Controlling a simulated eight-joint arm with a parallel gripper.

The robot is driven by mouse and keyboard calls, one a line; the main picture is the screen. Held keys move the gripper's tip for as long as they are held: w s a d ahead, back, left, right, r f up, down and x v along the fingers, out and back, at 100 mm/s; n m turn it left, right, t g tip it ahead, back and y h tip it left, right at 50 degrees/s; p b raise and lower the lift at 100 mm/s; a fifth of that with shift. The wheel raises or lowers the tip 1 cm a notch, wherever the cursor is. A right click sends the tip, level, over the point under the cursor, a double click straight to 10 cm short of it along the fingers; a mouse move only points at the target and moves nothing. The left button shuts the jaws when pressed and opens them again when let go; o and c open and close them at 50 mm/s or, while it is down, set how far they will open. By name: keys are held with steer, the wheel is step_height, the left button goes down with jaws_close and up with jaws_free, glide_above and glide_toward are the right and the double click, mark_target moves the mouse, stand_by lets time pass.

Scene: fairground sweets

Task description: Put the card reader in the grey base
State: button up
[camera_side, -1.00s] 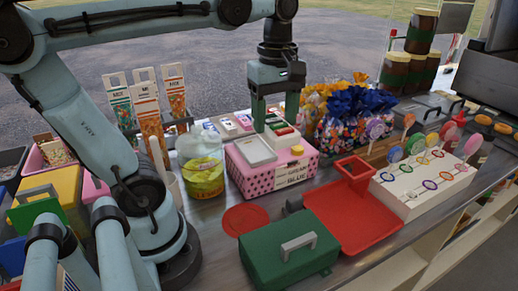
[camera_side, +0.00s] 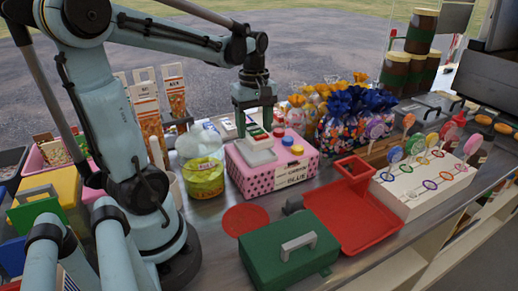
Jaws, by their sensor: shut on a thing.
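The card reader (camera_side: 258,142) is a small pale device with green and red marks on its top. My gripper (camera_side: 254,126), with dark green fingers, is shut on it from above. The reader is over the grey base (camera_side: 262,158), a light grey tray on top of the pink dotted box (camera_side: 262,180). The reader hides much of the base. I cannot tell whether it touches the base or hangs just above it.
Red, blue (camera_side: 287,140) and yellow (camera_side: 297,149) round caps sit beside the base. Blue-wrapped sweets (camera_side: 345,115) stand behind right. A green case (camera_side: 290,252) and red tray (camera_side: 350,222) lie in front.

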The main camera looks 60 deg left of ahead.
mark_target(255, 135)
steer(key=shift+f, duration=1.45)
steer(key=shift+f, duration=0.1)
steer(key=o, duration=1.2)
step_height(255, 135, up, 12)
steer(key=shift+w+d+f+m+t, duration=0.15)
steer(key=shift+d+f+m+t, duration=1.2)
steer(key=shift+d+m, duration=1.45)
steer(key=shift+w+d+f+m+t, duration=0.1)
steer(key=shift+d+f+m+t, duration=1.3)
steer(key=shift+d+m, duration=1.4)
steer(key=shift+w+d+f+m+t, duration=0.15)
steer(key=shift+d+f+m+t, duration=0.7)
steer(key=shift+d+f+m, duration=1.85)
